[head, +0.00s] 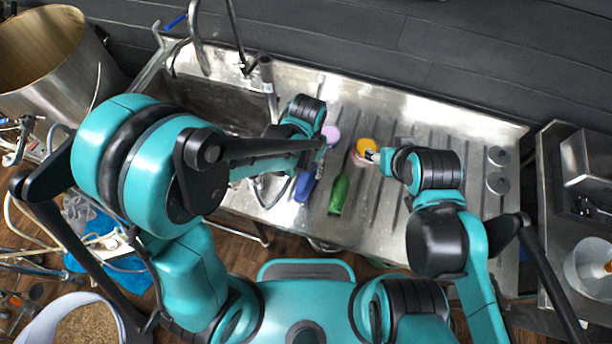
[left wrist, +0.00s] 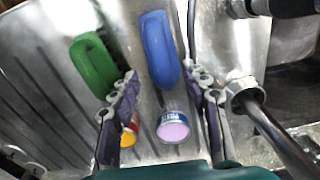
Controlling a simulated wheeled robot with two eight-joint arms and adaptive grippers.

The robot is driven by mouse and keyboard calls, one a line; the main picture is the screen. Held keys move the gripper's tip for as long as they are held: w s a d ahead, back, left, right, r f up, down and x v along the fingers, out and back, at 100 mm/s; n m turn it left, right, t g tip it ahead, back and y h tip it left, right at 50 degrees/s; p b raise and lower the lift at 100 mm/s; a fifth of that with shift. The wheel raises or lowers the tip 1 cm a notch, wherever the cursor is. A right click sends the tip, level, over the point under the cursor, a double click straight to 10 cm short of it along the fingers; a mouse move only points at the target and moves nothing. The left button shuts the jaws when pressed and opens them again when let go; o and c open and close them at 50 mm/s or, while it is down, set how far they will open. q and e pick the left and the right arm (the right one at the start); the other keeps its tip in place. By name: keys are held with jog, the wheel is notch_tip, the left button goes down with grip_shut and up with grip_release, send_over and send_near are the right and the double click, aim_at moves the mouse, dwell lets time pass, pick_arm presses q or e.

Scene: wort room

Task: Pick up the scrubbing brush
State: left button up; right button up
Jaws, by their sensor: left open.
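No bristles show, so I cannot tell which is the scrubbing brush. In the left wrist view the blue one (left wrist: 159,50) is rounded and elongated, straight ahead between my fingertips, and the green one (left wrist: 94,66) has a looped handle beyond the left finger. My left gripper (left wrist: 158,72) is open and empty; its fingers are partly hidden in the head view. My right gripper (head: 385,162) is by the orange-topped can, its fingers unclear.
A pink-lidded can (left wrist: 173,127) stands between my left fingers, near the palm. An orange-topped can (head: 366,152) stands to its right in the head view. The sink basin (head: 215,105) and tap (head: 267,75) are on the left. The drainboard's right part is mostly clear.

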aim_at(306, 176)
pick_arm(q)
notch_tip(306, 176, down, 5)
jog(key=shift+a+f+b, duration=0.1)
jog(key=shift+b, duration=0.7)
jog(key=shift+s+f, duration=0.15)
jog(key=shift+f, duration=0.1)
grip_shut()
